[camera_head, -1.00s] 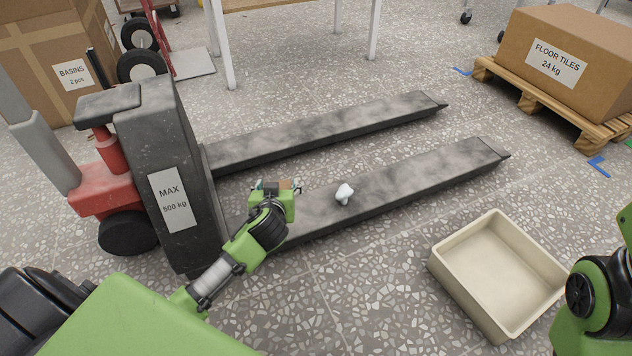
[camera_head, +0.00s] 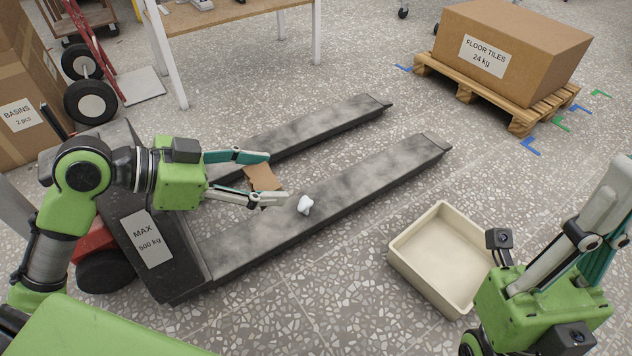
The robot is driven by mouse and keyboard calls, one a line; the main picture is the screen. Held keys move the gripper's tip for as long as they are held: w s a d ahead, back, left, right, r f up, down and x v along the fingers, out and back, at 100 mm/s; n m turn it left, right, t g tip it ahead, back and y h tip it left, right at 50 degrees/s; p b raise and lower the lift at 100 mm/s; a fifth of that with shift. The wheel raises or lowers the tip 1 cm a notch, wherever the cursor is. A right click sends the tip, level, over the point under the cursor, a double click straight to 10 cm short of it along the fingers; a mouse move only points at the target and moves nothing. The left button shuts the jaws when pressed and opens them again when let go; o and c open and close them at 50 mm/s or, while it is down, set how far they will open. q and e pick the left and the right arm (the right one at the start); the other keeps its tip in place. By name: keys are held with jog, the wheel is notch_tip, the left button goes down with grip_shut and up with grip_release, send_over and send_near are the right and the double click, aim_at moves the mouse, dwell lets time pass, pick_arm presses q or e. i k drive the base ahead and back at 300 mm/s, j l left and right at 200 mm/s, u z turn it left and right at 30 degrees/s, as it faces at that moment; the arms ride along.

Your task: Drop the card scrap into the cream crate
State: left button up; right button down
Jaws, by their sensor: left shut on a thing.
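The card scrap (camera_head: 262,178) is a small brown piece. It sits between the fingers of my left gripper (camera_head: 275,178), which is shut on it above the dark pallet-truck forks. The cream crate (camera_head: 410,265) is an open, shallow box on the floor, right of the forks. Its visible inside is empty. The scrap is well to the left of the crate and apart from it. My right gripper (camera_head: 612,215) is just right of the crate, its fingers pointing up and right. Its fingertips are not clearly shown.
A white lump (camera_head: 305,205) lies on the near fork (camera_head: 350,185). The pallet truck (camera_head: 150,240) stands at left. A floor-tiles box (camera_head: 510,45) sits on a wooden pallet (camera_head: 525,112) at back right. Speckled floor is open between fork and crate.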

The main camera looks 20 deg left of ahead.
aim_at(436, 259)
jog(key=i+l+u, duration=0.2)
jog(key=l+u, duration=0.15)
jog(key=l, duration=0.95)
jog(key=i+l+u, duration=0.1)
jog(key=l+u, duration=0.3)
jog(key=l, duration=0.9)
jog(key=k+l+u, duration=0.15)
jog(key=l+u, duration=0.2)
jog(key=l, duration=0.95)
